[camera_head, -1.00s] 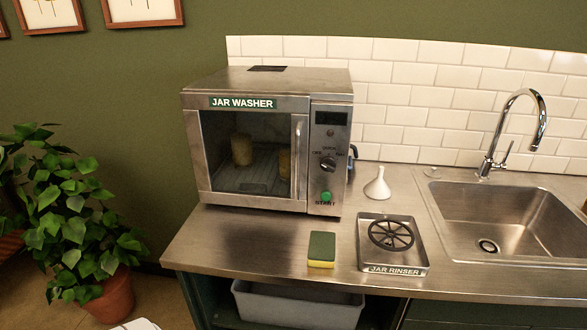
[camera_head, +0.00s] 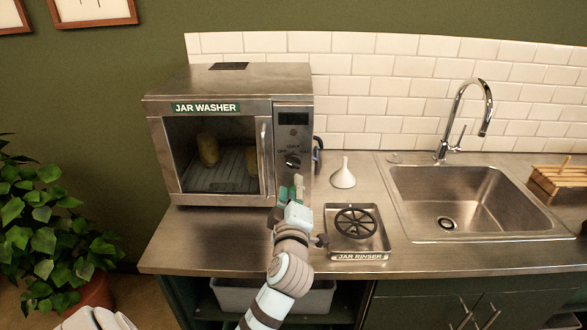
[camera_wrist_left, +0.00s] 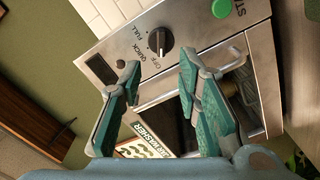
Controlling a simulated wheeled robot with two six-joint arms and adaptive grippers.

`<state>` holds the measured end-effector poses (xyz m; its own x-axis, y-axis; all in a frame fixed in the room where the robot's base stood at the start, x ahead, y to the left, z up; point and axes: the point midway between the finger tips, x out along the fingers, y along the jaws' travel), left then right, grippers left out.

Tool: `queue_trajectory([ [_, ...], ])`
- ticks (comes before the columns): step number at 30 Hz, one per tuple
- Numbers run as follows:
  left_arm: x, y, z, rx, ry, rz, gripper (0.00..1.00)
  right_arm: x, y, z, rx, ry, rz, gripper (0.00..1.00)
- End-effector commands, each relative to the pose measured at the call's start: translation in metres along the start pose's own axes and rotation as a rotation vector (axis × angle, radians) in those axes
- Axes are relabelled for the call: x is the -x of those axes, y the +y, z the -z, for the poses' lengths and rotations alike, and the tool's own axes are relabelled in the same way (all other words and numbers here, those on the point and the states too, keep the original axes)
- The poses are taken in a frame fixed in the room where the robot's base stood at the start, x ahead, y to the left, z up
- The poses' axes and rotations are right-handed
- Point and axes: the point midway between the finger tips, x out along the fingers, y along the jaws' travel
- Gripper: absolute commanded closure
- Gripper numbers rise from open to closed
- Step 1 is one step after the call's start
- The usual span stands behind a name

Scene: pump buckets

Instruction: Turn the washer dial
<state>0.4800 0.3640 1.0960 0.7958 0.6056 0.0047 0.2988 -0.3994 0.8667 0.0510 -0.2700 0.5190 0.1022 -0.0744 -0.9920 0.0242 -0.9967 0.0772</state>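The jar washer (camera_head: 240,88) is a steel, microwave-like box with its door shut; two yellowish jars (camera_head: 208,149) show through the glass. Its black dial (camera_head: 293,161) is on the right-hand panel. In the left wrist view the dial (camera_wrist_left: 160,41) sits just beyond the fingertips, among the words OFF, QUICK and FULL. My right gripper is not in view.
The green START button (camera_wrist_left: 223,9) is on the same panel, hidden by my gripper in the head view. A white funnel (camera_head: 343,175), jar rinser (camera_head: 376,256) and sink (camera_head: 470,230) are to the right. The counter left of my arm (camera_head: 205,240) is clear.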

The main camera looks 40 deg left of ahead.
Motion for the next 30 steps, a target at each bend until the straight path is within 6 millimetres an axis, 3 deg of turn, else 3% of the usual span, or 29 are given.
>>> queue_trajectory([
  [6, -0.062, 0.001, 0.002, -0.003, 0.001, 0.002, 0.69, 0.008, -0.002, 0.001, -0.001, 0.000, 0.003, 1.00],
  [10, -0.082, 0.000, 0.001, -0.002, 0.000, 0.002, 0.69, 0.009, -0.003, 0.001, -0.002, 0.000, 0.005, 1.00],
  [20, -0.090, -0.001, 0.000, -0.001, -0.002, 0.002, 0.69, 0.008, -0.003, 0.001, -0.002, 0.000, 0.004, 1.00],
  [26, -0.089, -0.001, 0.000, -0.001, -0.002, 0.002, 0.98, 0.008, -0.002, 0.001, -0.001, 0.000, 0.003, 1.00],
  [30, -0.089, -0.001, 0.000, -0.001, -0.002, 0.003, 1.00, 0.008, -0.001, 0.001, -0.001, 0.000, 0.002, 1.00],
])
